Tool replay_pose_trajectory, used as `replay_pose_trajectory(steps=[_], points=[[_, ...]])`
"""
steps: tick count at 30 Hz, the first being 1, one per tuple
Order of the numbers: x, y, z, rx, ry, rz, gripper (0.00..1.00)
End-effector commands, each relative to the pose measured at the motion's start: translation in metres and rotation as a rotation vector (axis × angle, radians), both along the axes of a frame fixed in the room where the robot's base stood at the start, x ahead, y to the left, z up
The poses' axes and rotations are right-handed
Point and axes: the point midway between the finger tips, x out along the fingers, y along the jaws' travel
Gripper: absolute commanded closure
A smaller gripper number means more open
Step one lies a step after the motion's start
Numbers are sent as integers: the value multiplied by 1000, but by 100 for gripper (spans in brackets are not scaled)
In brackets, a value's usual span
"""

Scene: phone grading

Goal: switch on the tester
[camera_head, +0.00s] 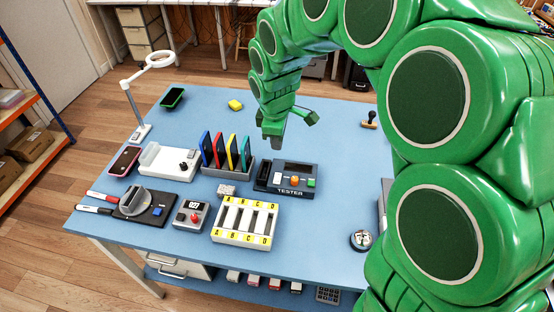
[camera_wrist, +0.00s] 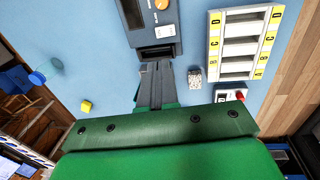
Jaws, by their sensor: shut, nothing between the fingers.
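The tester (camera_head: 272,187) is a dark box on the blue table, labelled TESTER. It has a dark screen, a white part at its left, an orange knob (camera_head: 294,181) and a green button (camera_head: 311,183). My gripper (camera_head: 272,141) is shut and empty, above and behind the tester's left part in the head view. In the wrist view my grey fingers (camera_wrist: 156,66) lie together, pointing at the near edge of the tester (camera_wrist: 134,37). The white part (camera_wrist: 166,31) and orange knob (camera_wrist: 162,4) show just past the tips. I cannot tell whether the screen is lit.
The white A-B-C-D tray (camera_head: 244,237) stands in front of the tester. Left of it are a rack (camera_head: 229,171) of several coloured phones, a counter box (camera_head: 190,216) with a red button and a small pale block (camera_head: 227,190). A yellow block (camera_head: 235,104) lies behind. A stamp (camera_head: 369,120) stands right.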

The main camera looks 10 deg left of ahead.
Motion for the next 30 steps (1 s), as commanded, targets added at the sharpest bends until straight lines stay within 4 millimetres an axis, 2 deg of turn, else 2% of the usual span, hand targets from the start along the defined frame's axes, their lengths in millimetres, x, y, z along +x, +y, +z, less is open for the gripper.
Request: replay_pose_trajectory(steps=[9, 14, 30], points=[[2, 0, -1, 0, -4, 1, 100], [3, 0, -10, -1, -3, 1, 100], [13, 0, -89, -2, -3, 1, 100]])
